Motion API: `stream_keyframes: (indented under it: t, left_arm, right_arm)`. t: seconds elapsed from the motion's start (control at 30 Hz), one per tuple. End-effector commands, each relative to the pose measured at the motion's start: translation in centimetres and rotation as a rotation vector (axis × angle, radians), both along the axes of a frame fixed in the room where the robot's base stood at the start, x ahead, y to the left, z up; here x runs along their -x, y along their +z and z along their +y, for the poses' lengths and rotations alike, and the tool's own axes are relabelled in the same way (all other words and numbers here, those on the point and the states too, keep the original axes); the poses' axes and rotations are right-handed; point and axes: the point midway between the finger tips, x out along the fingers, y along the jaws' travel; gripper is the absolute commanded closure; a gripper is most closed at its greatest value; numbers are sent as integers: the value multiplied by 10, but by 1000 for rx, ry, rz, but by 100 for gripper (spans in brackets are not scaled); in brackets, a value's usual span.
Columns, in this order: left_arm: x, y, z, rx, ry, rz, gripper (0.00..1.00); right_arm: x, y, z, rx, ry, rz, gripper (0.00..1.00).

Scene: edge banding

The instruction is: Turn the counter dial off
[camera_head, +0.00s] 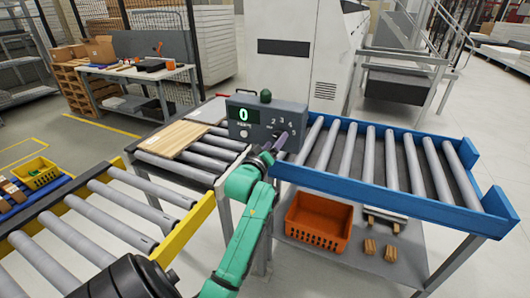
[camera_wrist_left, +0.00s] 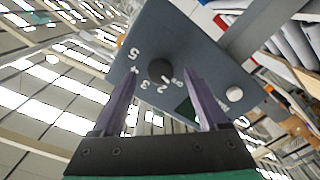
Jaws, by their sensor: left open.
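The counter (camera_head: 250,117) is a grey box at the back end of the rollers, with a green "0" on its display and a dark green knob on top. In the left wrist view, the counter's face (camera_wrist_left: 205,45) is tilted and its round black dial (camera_wrist_left: 160,71) has numbers around it. I cannot tell where the dial points. My left gripper (camera_head: 277,144) is in front of the counter's lower right part, hiding the dial in the head view. Its purple fingers (camera_wrist_left: 160,76) are open, one on each side of the dial as seen from the wrist. Contact is unclear.
A wooden board (camera_head: 173,138) lies on the rollers left of the counter. A blue-framed roller conveyor (camera_head: 400,196) extends right, with an orange crate (camera_head: 319,222) on the shelf below. A yellow-framed conveyor (camera_head: 183,230) is at the left front. A grey machine (camera_head: 300,50) stands behind.

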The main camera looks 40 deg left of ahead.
Motion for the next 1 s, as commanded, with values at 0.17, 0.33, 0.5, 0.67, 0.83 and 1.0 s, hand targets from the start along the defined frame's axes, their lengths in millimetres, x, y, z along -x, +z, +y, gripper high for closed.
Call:
stream_keyframes:
  t: [0.17,0.33,0.5,0.67,0.83,1.0]
  left_arm:
    - [47,-7,-16,0,0,0,24]
    - [95,-7,-33,2,0,2,24]
    - [117,0,-40,2,1,5,24]
    - [121,0,-42,1,1,0,24]
    - [121,0,-42,1,1,0,24]
    - [121,0,-42,1,0,0,24]
  right_arm:
    - [-1,-21,0,0,0,-1,100]
    - [0,-37,0,1,1,-1,100]
    - [0,-24,-1,1,1,0,100]
    - [0,-24,-1,1,1,0,100]
    - [0,-24,-1,1,1,0,100]
    - [0,-24,-1,1,1,0,100]
